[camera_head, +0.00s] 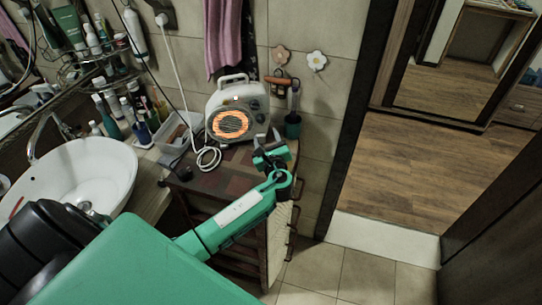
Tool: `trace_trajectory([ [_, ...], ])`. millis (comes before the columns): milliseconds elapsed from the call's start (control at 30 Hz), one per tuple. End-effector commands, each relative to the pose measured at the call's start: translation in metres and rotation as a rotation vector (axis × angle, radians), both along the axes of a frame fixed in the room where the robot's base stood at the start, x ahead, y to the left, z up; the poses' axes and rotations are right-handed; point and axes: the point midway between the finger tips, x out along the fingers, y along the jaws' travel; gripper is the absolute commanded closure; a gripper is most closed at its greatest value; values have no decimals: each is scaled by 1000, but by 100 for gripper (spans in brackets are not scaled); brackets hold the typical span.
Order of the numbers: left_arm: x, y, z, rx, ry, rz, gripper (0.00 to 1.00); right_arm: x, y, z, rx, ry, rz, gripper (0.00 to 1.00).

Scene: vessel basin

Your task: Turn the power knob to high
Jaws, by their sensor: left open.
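A small white heater (238,98) with a top handle stands on the dark wooden cabinet against the tiled wall. Its round front grille (229,124) glows orange. Small dark knobs (255,105) sit on the right part of its front; their markings are too small to read. My left arm reaches in from the lower left, and my left gripper (267,138) is open in front of the heater, a little below and right of the knobs. It looks empty and apart from the heater. My right gripper is not in view.
The cabinet top (226,172) is mostly clear, with a white cord (208,158) coiled left of the gripper. A white basin (75,178) and several bottles are at left. Open floor (330,268) lies right.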

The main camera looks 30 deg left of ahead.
Motion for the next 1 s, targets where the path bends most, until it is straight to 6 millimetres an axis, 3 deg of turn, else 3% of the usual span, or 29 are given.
trace_trajectory([
  [200, -34, -32, -4, -3, 0, -2, 48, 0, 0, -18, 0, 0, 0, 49],
  [400, -50, -47, -2, -1, 0, 0, 48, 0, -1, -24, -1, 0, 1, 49],
  [1000, -53, -50, 0, 0, 0, 0, 48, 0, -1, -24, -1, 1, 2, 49],
])
